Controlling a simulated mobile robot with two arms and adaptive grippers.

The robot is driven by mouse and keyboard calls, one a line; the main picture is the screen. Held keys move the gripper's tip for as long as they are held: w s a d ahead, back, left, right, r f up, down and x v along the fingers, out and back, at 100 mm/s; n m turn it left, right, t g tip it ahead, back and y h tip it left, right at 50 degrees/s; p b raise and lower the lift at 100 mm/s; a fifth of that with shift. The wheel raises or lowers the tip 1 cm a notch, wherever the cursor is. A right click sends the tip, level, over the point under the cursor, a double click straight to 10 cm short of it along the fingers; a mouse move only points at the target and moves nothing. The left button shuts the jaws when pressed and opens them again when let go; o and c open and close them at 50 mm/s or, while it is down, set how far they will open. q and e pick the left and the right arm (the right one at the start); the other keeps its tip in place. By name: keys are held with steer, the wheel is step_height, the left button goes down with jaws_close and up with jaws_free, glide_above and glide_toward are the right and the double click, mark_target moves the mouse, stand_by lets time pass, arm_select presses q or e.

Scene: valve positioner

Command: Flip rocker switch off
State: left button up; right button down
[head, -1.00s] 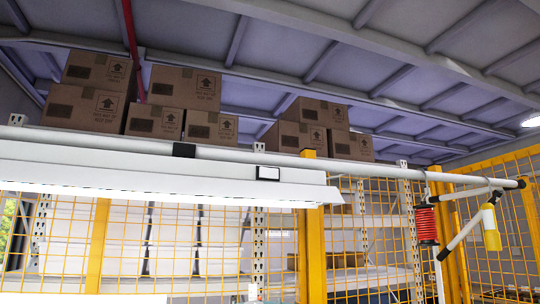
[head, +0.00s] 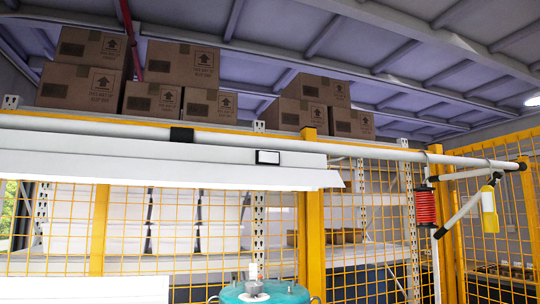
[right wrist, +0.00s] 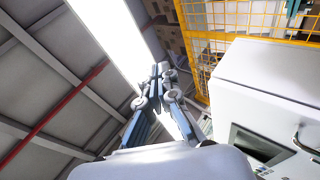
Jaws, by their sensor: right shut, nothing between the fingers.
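A small white plate with a black frame (head: 268,157), which looks like the rocker switch, sits on the front of the long white lamp housing (head: 120,155) in the head view. Which way it is set is too small to tell. The lamp's underside is brightly lit; a bright strip (right wrist: 110,35) also shows in the right wrist view. My right gripper (right wrist: 160,70) shows only in the right wrist view, shut and empty, with its tips just right of the bright strip. No switch is discernible there. My left gripper is not in view.
A grey rail (head: 350,153) runs above the lamp, with a red coil (head: 425,207) hanging at its right. Yellow mesh fencing (head: 311,230) stands behind. A teal round object (head: 265,292) shows at the bottom. A white cabinet (right wrist: 265,85) is right of my gripper.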

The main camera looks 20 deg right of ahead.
steer(key=s+a+r+n+g+y, duration=0.4)
steer(key=n+g, duration=0.3)
steer(key=n, duration=0.5)
steer(key=s+a+r+n+g+y, duration=0.2)
steer(key=a+r+n+g+y, duration=0.35)
steer(key=n, duration=0.55)
steer(key=s+a+r+n+g+y, duration=0.2)
steer(key=s+r+n+g+y, duration=0.2)
steer(key=r+n+g, duration=0.6)
steer(key=d+r+t+h, duration=0.5)
steer(key=d+t+h, duration=0.2)
steer(key=d+h, duration=0.1)
steer(key=d+r+n+t+h, duration=0.1)
steer(key=d+r+t+h, duration=0.4)
steer(key=d, duration=0.5)
steer(key=t+h, duration=0.2)
steer(key=h, duration=0.1)
steer(key=shift+d, duration=0.25)
steer(key=shift+n, duration=0.3)
steer(key=shift+w, duration=0.15)
